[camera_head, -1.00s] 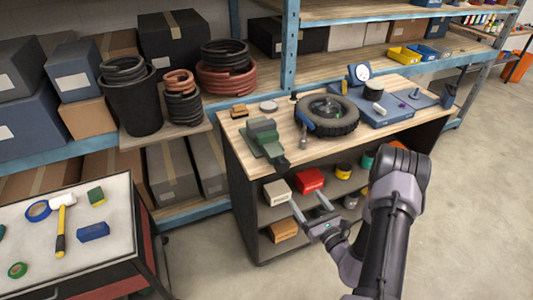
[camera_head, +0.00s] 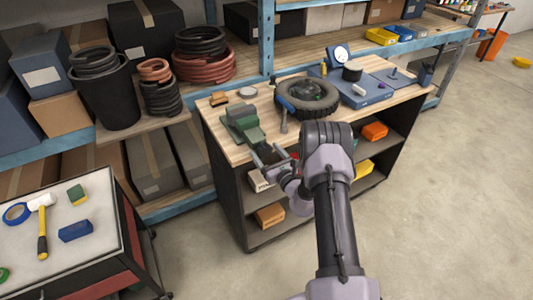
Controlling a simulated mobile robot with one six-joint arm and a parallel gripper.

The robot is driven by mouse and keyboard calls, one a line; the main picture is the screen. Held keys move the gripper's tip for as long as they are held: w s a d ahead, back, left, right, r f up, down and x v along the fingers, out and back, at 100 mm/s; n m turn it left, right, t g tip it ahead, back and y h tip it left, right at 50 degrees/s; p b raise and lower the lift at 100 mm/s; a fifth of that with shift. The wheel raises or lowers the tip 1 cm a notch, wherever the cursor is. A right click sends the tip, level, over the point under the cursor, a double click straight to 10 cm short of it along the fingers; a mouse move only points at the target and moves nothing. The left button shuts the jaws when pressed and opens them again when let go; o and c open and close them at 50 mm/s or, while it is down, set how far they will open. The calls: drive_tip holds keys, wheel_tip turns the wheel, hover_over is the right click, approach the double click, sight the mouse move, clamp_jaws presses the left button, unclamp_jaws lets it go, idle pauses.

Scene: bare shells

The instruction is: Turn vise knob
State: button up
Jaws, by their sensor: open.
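The green vise (camera_head: 243,124) sits on the wooden workbench top (camera_head: 220,136) at its front left corner. Its front end points toward the bench's front edge, and its knob is too small and too covered by my gripper to make out. My gripper (camera_head: 268,153) is open, its two fingers reaching up and left to the front end of the vise at the bench edge. I cannot tell whether the fingers touch the vise or go around the knob.
A tire (camera_head: 307,98) lies on the bench right of the vise, with a blue surface plate (camera_head: 366,92) beyond. A cart (camera_head: 98,228) with a mallet (camera_head: 42,222) stands at left. Shelves (camera_head: 225,82) line the back.

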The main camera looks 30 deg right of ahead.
drive_tip(key=shift+c, duration=0.5)
drive_tip(key=c, duration=1.3)
drive_tip(key=shift+o, duration=0.2)
drive_tip(key=m, duration=0.4)
drive_tip(key=shift+f+m+b, duration=0.1)
drive_tip(key=shift+m+b, duration=0.2)
drive_tip(key=shift+m, duration=0.1)
drive_tip(key=m, duration=0.5)
drive_tip(key=shift+d+m, duration=0.15)
drive_tip(key=shift+m, duration=0.15)
drive_tip(key=m, duration=0.4)
drive_tip(key=shift+f+m, duration=0.1)
drive_tip(key=shift+m, duration=0.2)
drive_tip(key=m, duration=0.4)
drive_tip(key=shift+f+m+p, duration=0.15)
drive_tip(key=shift+m+p, duration=0.15)
drive_tip(key=shift+p, duration=0.05)
